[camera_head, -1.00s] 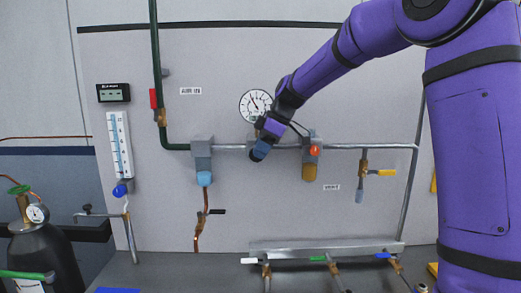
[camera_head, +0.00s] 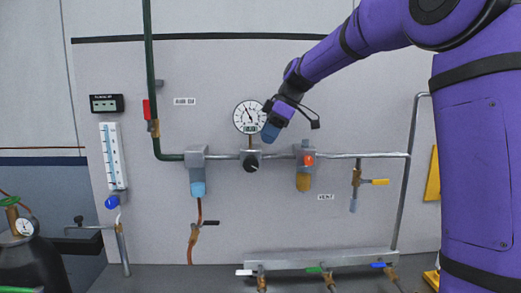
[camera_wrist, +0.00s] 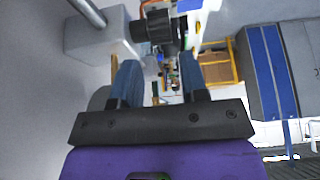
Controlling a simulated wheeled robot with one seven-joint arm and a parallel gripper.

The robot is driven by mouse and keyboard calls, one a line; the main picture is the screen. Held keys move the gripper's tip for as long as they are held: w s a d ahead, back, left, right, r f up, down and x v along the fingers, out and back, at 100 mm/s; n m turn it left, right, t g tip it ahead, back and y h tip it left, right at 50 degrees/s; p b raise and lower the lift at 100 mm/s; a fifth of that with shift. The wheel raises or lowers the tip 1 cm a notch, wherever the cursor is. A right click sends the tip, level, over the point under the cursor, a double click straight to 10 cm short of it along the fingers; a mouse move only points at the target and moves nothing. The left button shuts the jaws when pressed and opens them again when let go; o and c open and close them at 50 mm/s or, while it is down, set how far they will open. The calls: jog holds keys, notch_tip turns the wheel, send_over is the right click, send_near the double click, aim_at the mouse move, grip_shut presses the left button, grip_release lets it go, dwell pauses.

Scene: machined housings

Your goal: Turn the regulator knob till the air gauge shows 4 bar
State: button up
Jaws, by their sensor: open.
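The round white air gauge (camera_head: 249,117) is on the wall panel, its needle pointing to the upper left; its numbers are too small to read. The black regulator knob (camera_head: 250,163) sits on a grey block just below it. My gripper (camera_head: 270,132) is up and to the right of the knob, apart from it, with its blue fingers overlapping the gauge's lower right edge in the head view. In the wrist view, my gripper (camera_wrist: 160,82) is open with nothing between the fingers, and the black knob (camera_wrist: 155,27) shows beyond the fingertips beside its grey block (camera_wrist: 98,36).
A grey pipe (camera_head: 350,156) runs across the panel. Right of the knob are an orange-red button (camera_head: 309,160) and an amber bowl (camera_head: 303,182); left is a light-blue bowl (camera_head: 198,189). A manifold with coloured valve handles (camera_head: 315,262) runs along the bottom.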

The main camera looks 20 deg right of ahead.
jog(key=shift+v, duration=1.3)
jog(key=s+f+m+t+h, duration=0.1)
jog(key=s+f+m, duration=0.2)
jog(key=s, duration=0.8)
jog(key=s+f+m+t+h, duration=0.1)
jog(key=s+m, duration=0.5)
jog(key=s, duration=0.6)
jog(key=s+d+f+m+t+h, duration=0.1)
jog(key=s+f+m+h, duration=0.2)
jog(key=s, duration=0.9)
notch_tip(320, 180, down, 2)
jog(key=shift+s+f+m+t, duration=0.15)
jog(key=shift+m+t, duration=0.15)
jog(key=shift+m, duration=0.9)
jog(key=shift+o, duration=0.2)
